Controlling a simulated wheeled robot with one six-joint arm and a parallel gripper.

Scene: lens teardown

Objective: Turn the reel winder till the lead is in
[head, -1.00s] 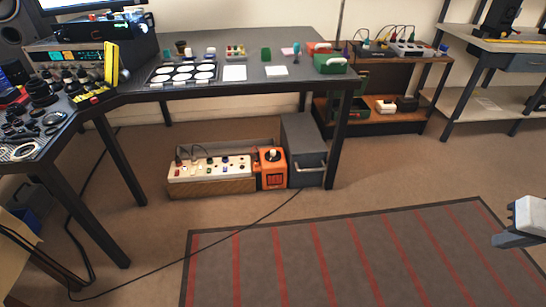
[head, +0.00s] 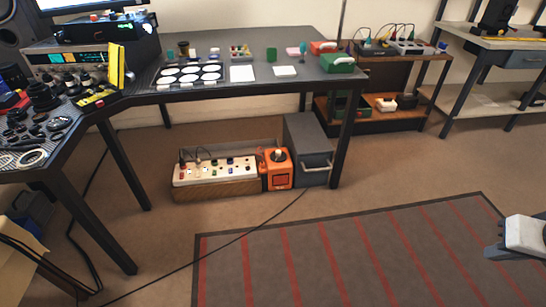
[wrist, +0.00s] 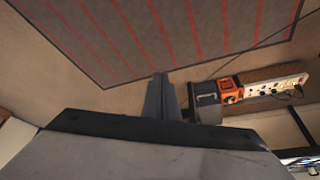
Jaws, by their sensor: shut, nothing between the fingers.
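The orange reel winder (head: 276,168) sits on the floor under the dark workbench, with a pale round knob on top. It also shows in the wrist view (wrist: 229,91). The black lead (head: 245,236) lies loose across the floor and the striped rug, from beside the reel towards the bottom left. Where it meets the reel is too small to tell. My gripper (head: 488,253) is at the right edge of the head view, well apart from the reel. In the wrist view its fingers (wrist: 160,78) are together and hold nothing.
A white socket strip (head: 215,170) in a wooden box stands left of the reel, and a grey drawer unit (head: 309,145) stands right of it. The workbench top (head: 300,98) overhangs them. The striped rug (head: 350,260) and floor in front are clear.

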